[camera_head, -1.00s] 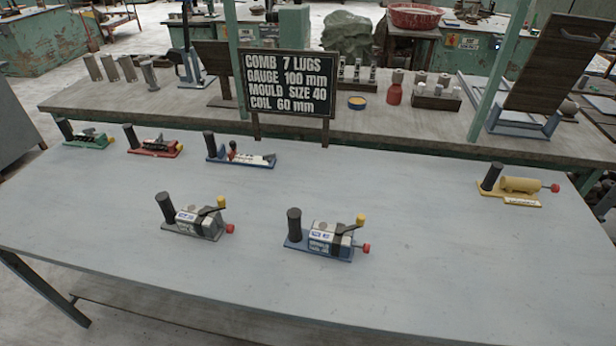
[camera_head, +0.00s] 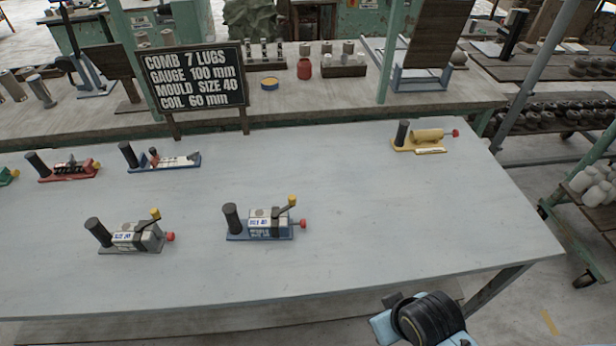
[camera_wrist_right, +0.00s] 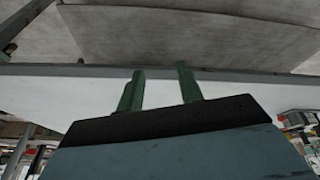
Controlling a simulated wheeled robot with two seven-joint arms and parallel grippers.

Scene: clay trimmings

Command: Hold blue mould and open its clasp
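The blue mould (camera_head: 268,231) stands on the grey table in the head view, right of the similar grey mould (camera_head: 137,239). It has a blue base, a black upright handle (camera_head: 231,219) at its left, a pale labelled block and a red knob (camera_head: 302,223) at its right. A dark clasp lever with a yellow knob (camera_head: 292,200) angles up at its right end. My right gripper (camera_wrist_right: 159,82) shows two green fingers apart with nothing between them in the right wrist view. No gripper is near the mould. My left gripper is not in view.
A sign (camera_head: 194,80) stands behind the moulds. Red (camera_head: 70,171), blue (camera_head: 163,160) and yellow (camera_head: 420,143) tools stand toward the table's back. The table's right and front areas (camera_head: 400,220) are clear. Part of my right arm shows below the front edge.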

